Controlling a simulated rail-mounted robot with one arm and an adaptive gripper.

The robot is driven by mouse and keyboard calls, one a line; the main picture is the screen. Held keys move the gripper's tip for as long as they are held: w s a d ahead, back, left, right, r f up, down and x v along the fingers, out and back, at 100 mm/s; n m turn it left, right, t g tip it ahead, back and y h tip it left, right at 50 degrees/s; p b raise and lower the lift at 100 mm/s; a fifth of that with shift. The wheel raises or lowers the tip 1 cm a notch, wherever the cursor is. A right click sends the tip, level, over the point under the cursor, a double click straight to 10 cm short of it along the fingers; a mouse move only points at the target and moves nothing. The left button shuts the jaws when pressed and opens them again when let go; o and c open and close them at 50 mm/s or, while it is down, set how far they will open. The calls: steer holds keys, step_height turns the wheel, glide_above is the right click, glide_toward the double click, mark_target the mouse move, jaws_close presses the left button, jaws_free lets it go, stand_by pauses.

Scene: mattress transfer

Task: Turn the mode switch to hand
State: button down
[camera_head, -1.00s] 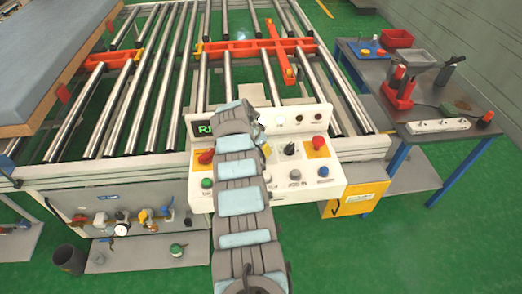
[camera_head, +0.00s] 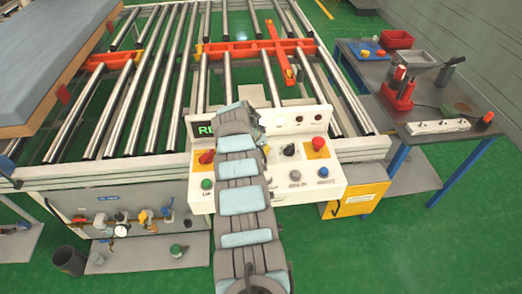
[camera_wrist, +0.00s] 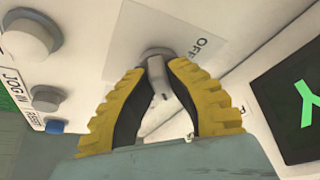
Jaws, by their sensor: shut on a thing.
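The mode switch (camera_wrist: 157,84) is a grey handle on the cream control panel (camera_wrist: 100,38) in the wrist view. An "OFF" label plate (camera_wrist: 199,47) lies beside it, and no other position word is readable. My gripper (camera_wrist: 157,62) has yellow ribbed fingers with dark inner pads, shut on the switch handle from both sides. In the head view my arm hides the switch and the fingers in front of the control panel (camera_head: 334,182).
A dark knob (camera_head: 290,150), a red button (camera_head: 318,144) and a blue button (camera_head: 323,171) sit right of my arm. The roller conveyor (camera_head: 110,105) lies behind.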

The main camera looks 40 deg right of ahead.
steer(key=shift+n+p, duration=0.5)
steer(key=shift+p, duration=0.55)
steer(key=shift+r+t+p, duration=0.1)
steer(key=shift+t+p, duration=0.2)
steer(key=shift+p, duration=0.15)
steer(key=n+t+p, duration=0.1)
steer(key=n+p, duration=0.2)
steer(key=p, duration=0.1)
steer(key=shift+s+y, duration=0.2)
steer(key=shift+y, duration=0.1)
steer(key=n+p, duration=0.1)
steer(key=n, duration=0.1)
steer(key=shift+d+n+t+y, duration=0.1)
steer(key=shift+n+t+y, duration=0.2)
steer(key=shift+t, duration=0.1)
steer(key=shift+f+n+t+y, duration=0.3)
steer(key=shift+n, duration=1.2)
